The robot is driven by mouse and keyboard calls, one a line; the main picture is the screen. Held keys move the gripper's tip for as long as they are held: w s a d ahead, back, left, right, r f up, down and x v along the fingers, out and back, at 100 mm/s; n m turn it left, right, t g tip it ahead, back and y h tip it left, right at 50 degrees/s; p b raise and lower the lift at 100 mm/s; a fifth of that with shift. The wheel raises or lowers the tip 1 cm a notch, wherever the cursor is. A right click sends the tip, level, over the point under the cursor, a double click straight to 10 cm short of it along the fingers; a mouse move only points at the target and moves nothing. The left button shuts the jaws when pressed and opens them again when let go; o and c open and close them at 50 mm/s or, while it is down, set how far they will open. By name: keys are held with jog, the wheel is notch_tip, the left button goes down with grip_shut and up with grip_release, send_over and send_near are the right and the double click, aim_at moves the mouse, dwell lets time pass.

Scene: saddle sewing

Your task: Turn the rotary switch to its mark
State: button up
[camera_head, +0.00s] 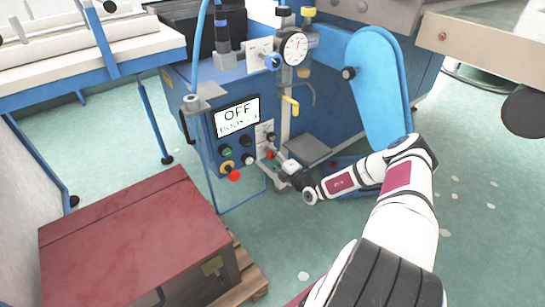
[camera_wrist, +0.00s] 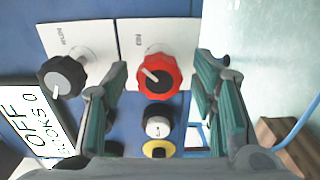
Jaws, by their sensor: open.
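Two rotary knobs sit on white plates on the blue machine panel. The red knob (camera_wrist: 165,84) has a white pointer line that leans to the upper left in the wrist view. The black and grey knob (camera_wrist: 60,76) is to its left, with a pale line toward its lower edge. The plate lettering is too small to read surely, and I make out no clear target mark. My gripper (camera_wrist: 160,75) is open, with one finger on each side of the red knob and gaps on both sides. In the head view my gripper (camera_head: 274,161) is at the panel's right side.
A display (camera_head: 237,116) reading OFF is left of the knobs. Buttons, including a red one (camera_head: 234,175), are below it. A dial gauge (camera_head: 294,48) and a yellow lever (camera_head: 290,105) stand above.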

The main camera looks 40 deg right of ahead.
jog(key=s, duration=1.1)
jog(key=shift+s+d, duration=0.2)
jog(key=shift+s, duration=0.15)
